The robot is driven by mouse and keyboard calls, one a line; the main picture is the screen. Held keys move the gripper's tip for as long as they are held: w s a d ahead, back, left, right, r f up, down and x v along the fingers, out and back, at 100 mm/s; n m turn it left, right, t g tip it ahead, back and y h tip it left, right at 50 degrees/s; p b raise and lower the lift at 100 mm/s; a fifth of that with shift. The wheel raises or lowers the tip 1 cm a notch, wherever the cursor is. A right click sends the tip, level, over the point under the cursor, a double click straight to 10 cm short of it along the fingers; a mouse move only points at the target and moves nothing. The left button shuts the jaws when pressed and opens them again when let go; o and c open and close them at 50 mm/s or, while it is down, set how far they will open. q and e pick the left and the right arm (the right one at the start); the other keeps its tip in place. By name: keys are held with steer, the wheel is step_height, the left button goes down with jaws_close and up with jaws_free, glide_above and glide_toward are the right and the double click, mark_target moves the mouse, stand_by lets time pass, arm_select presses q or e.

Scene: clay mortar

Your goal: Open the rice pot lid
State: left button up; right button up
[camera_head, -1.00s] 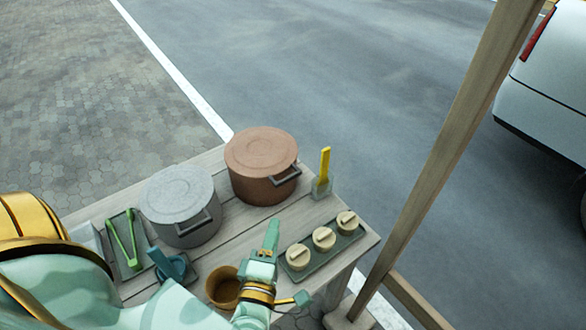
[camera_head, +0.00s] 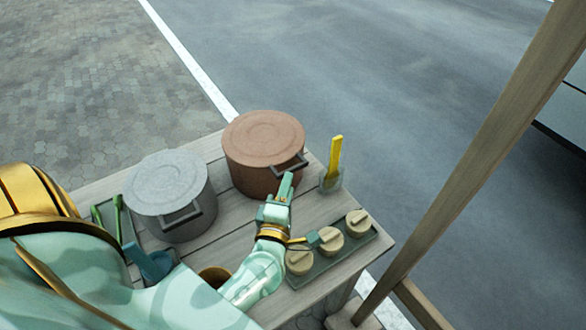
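Two lidded pots stand on the wooden table; the picture does not tell which is the rice pot. The copper-brown pot (camera_head: 262,178) is at the back, with its flat round lid (camera_head: 264,137) on and a dark handle (camera_head: 290,164) on its near side. The grey pot (camera_head: 185,222) is left of it, with its lid (camera_head: 166,182) on. My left gripper (camera_head: 288,182) is at the copper pot's near side, its green finger just below the handle. I cannot tell whether it touches, or whether its fingers are apart. My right gripper is out of view.
A yellow-handled utensil (camera_head: 335,156) stands in a clear holder right of the copper pot. Several round cream items with lids sit on a dark tray (camera_head: 340,263) beside my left wrist. A brown cup (camera_head: 213,275) is partly behind my arm. A wooden post (camera_head: 490,140) rises at the right.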

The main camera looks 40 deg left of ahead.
mark_target(292, 167)
arm_select(q)
steer(key=x, duration=0.6)
steer(key=shift+w, duration=0.1)
jaws_close()
